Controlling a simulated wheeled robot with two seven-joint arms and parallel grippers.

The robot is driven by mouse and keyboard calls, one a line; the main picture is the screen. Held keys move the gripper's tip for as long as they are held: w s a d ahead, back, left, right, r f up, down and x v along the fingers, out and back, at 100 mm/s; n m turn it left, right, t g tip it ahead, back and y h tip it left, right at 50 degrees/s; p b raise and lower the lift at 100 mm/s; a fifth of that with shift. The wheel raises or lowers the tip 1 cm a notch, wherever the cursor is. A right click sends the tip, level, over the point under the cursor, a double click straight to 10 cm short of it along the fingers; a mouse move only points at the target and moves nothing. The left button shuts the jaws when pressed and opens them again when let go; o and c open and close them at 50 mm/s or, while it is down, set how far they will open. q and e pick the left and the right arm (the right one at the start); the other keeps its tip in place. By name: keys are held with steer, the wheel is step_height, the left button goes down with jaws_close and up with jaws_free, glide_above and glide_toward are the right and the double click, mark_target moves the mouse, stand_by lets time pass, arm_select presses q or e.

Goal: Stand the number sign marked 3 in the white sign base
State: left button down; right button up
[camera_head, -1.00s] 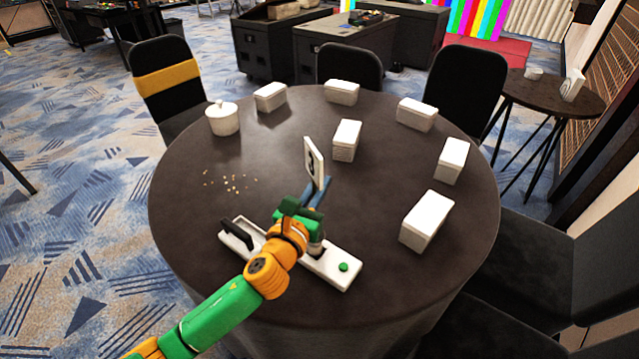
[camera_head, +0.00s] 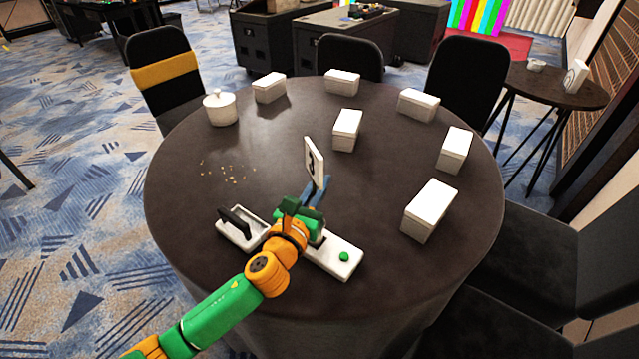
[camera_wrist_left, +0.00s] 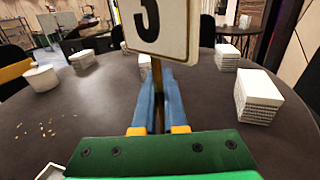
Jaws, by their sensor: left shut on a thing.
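The number sign marked 3 (camera_head: 314,158) is a white upright plate, held above the dark round table. In the left wrist view the 3 shows on the sign (camera_wrist_left: 165,28), with its top cut off. My left gripper (camera_head: 317,190) is shut on the sign's thin stem, which runs down between the blue fingers (camera_wrist_left: 158,75). On the small side table at the right stand a low white piece (camera_head: 536,65), possibly the sign base, and a white upright piece (camera_head: 574,77). Both are too small to tell for sure. My right gripper is out of view.
A white tray (camera_head: 347,265) with a black handle and a green dot lies under my left arm. Several white boxes (camera_head: 430,208) and a lidded white pot (camera_head: 220,107) stand around the round table (camera_head: 270,150). Crumbs (camera_head: 230,172) lie at the left. Chairs surround it.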

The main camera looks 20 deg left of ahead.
arm_select(q)
steer(key=shift+f, duration=0.15)
steer(key=shift+f+b, duration=1.65)
steer(key=shift+f, duration=0.4)
steer(key=c, duration=0.9)
jaws_free()
steer(key=s, duration=0.7)
steer(key=shift+a, duration=0.35)
